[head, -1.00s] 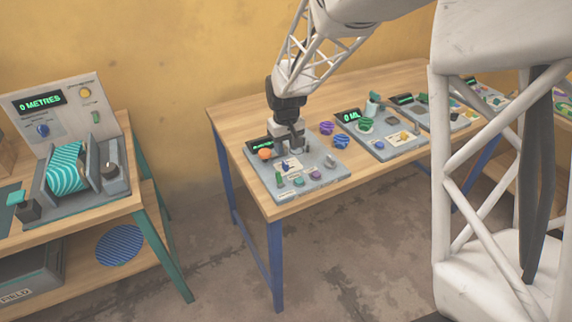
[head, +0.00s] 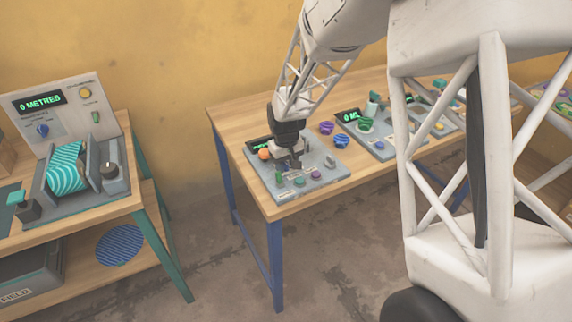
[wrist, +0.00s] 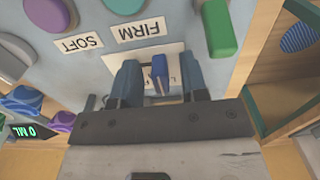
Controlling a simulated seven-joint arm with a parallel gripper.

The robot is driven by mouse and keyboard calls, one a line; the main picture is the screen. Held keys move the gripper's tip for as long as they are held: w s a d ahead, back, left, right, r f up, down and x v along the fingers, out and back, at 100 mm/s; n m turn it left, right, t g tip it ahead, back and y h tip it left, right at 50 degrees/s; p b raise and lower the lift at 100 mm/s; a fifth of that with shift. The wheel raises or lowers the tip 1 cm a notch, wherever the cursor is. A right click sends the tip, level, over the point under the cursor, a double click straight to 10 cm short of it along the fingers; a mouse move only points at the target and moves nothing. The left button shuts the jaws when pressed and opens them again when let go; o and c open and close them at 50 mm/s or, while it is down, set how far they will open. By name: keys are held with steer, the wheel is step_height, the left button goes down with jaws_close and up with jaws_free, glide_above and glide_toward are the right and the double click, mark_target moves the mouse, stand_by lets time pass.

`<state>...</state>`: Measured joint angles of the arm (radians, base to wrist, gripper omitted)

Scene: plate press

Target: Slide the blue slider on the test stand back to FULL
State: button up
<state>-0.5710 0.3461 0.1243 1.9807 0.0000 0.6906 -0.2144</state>
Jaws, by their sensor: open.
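The test stand is the grey panel (head: 322,180) on the near end of the wooden table. In the wrist view the blue slider (wrist: 160,72) stands on a white plate (wrist: 174,52), whose lettering is mostly covered. My gripper (wrist: 161,84) is open, with one finger on each side of the slider. In the head view my gripper (head: 290,165) is low over the panel and hides the slider.
Around the slider are FIRM (wrist: 139,29) and SOFT (wrist: 77,43) labels and a green knob (wrist: 220,28). An orange knob (head: 264,154) is beside my gripper in the head view. Purple (head: 326,128) and blue (head: 341,141) knobs lie right of the panel. Another panel (head: 384,150) stands beyond.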

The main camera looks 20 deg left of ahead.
steer(key=shift+f, duration=0.1)
steer(key=shift+c, duration=0.3)
jaws_close()
steer(key=shift+w+d, duration=1.35)
steer(key=shift+d, duration=0.05)
steer(key=shift+o, duration=0.3)
jaws_free()
step_height(320, 180, up, 8)
